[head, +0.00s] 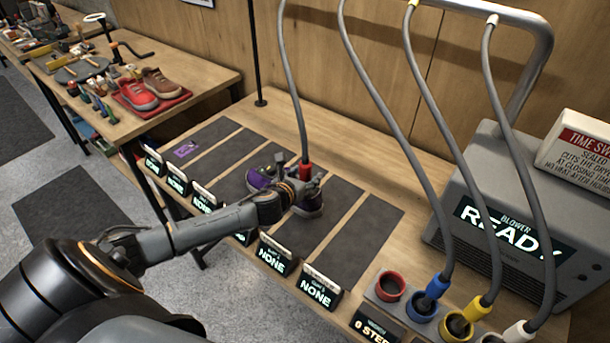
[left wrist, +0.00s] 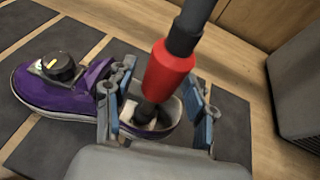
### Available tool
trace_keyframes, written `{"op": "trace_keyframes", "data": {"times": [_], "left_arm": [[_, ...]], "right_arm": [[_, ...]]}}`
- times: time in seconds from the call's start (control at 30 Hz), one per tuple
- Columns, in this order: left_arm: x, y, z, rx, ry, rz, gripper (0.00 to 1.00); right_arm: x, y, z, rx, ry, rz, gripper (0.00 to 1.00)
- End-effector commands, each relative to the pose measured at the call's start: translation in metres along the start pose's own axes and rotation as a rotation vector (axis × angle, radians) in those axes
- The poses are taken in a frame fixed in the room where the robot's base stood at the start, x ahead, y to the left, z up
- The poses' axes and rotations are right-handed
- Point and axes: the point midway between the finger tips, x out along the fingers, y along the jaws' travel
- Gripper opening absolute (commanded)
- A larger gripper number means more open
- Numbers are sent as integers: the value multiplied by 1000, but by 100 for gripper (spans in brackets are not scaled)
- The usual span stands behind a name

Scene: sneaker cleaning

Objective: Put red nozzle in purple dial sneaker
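The purple sneaker (head: 258,179) lies on a dark mat on the bench, partly hidden by my left gripper (head: 296,182). In the left wrist view the sneaker (left wrist: 42,98) has its toe to the left and a round black dial (left wrist: 60,67) on top. The red nozzle (head: 305,171) hangs on a grey hose. In the left wrist view the red nozzle (left wrist: 168,78) points down, its dark tip at the shoe's opening. My left gripper (left wrist: 160,98) has its fingers spread on both sides of the nozzle, with a gap visible at the left finger. My right gripper is not in view.
A holder at the front right has an empty red-ringed socket (head: 391,286) beside the blue (head: 437,287), yellow (head: 477,308) and white nozzles (head: 518,332). The grey blower (head: 480,200) reads READY. A red tray (head: 155,108) with shoes stands on another table.

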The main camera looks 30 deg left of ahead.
Motion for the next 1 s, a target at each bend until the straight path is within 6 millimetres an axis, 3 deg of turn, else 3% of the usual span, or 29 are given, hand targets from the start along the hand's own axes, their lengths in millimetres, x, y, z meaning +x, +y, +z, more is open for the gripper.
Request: {"op": "trace_keyframes", "data": {"times": [0.23,0.37,0.8,1.0], "left_arm": [[-2,0,4,0,-1,0,54],[-12,0,2,2,0,-1,54],[-94,0,1,4,1,-2,54],[-116,0,2,2,-1,0,54]], "right_arm": [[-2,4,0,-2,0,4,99],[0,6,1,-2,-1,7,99],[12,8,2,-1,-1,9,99],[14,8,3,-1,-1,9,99]]}}
